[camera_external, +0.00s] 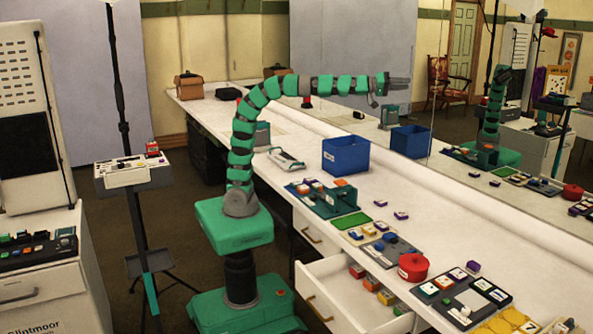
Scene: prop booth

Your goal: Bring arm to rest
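My green and grey arm rises from its base, bends over and stretches level to the right, above the white table. My gripper (398,84) is at its far end, high over the table and clear of every object. No object shows in it. Its fingers are too small to tell whether they are open or shut.
The white table (455,205) runs along a mirror. On it are a blue bin (345,156), a green rack (322,200), a red pot (413,267) and trays of small blocks. An open drawer (340,297) with blocks juts out beside my base. A stand (133,175) is at left.

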